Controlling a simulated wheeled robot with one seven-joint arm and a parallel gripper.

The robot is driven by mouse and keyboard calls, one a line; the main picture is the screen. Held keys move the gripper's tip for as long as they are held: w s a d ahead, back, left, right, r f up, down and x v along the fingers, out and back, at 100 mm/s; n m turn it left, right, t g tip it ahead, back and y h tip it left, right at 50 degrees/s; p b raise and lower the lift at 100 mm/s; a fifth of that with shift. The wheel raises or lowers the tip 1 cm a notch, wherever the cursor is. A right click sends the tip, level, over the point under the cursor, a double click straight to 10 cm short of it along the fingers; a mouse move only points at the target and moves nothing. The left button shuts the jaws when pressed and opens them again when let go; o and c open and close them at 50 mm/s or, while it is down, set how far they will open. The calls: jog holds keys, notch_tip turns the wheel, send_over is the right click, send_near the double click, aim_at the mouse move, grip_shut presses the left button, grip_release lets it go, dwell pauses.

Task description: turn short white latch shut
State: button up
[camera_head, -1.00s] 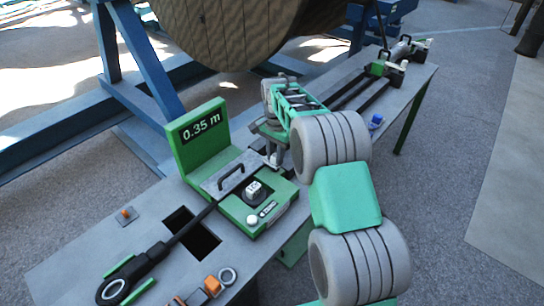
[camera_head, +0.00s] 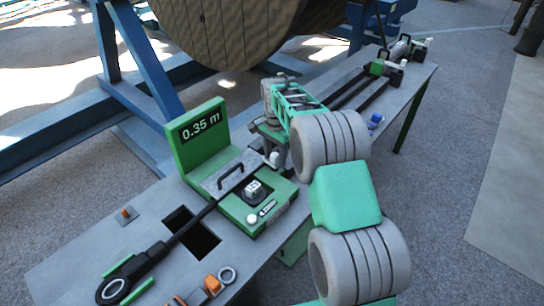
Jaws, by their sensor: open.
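The green measuring device (camera_head: 262,214) sits on the grey bench, with a black cable running into it under a grey plate with a black handle (camera_head: 230,176). A small white piece (camera_head: 273,159) shows at its far right corner, right beside my gripper; it may be the short white latch, but its position cannot be read. My gripper (camera_head: 274,154) points down there, open. Its fingertips are small and partly hidden, and I cannot tell whether they touch the white piece. A white block on a black base (camera_head: 253,187) and a round white button (camera_head: 252,219) sit on the device.
The green display (camera_head: 200,136) reading 0.35 m stands behind the device. Black rails (camera_head: 362,88) run back right. A wooden reel (camera_head: 240,35) stands beyond the bench (camera_head: 82,265).

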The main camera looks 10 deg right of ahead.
aim_at(275, 155)
jog(key=shift+r, duration=0.15)
notch_tip(275, 155, up, 8)
jog(key=shift+f+b, duration=0.2)
jog(key=shift+b, duration=0.25)
